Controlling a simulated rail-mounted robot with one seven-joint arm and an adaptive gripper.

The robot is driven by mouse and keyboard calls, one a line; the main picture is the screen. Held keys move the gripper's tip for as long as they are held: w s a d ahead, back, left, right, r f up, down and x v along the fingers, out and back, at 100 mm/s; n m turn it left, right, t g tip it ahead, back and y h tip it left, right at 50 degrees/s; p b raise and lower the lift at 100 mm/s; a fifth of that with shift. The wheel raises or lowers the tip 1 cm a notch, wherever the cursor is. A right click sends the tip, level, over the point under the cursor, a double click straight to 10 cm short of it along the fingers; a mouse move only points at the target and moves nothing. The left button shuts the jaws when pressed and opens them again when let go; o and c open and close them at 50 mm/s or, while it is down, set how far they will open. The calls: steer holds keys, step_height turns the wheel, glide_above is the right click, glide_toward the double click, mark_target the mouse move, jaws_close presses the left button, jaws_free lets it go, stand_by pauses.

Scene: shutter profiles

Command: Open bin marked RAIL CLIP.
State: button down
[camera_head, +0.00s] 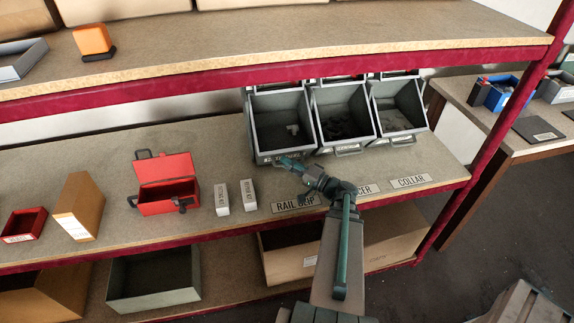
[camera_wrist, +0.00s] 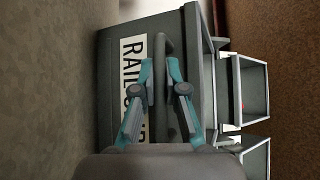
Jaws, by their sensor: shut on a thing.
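The RAIL CLIP bin (camera_head: 282,108) is the leftmost of a row of grey bins on the middle shelf. Its interior shows from above, with a small pale piece inside. In the wrist view, its front (camera_wrist: 112,85) fills the middle, with the label RAIL (camera_wrist: 132,60) turned sideways and partly covered by a finger. My gripper (camera_wrist: 160,68) is at this front, its two teal fingers on either side of the dark bar handle (camera_wrist: 164,42), shut on it. In the head view, my gripper (camera_head: 281,161) reaches the bin's lower front edge, and the handle is mostly hidden.
Two more grey bins, a middle bin (camera_head: 343,112) and a right bin (camera_head: 397,107), stand close to its right, their interiors visible. A red toolbox (camera_head: 167,190) and two white boxes stand to the left. The red-edged upper shelf (camera_head: 290,78) overhangs the bins.

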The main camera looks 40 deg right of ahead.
steer(key=shift+r, duration=0.1)
steer(key=c, duration=1.2)
jaws_free()
steer(key=v, duration=1.2)
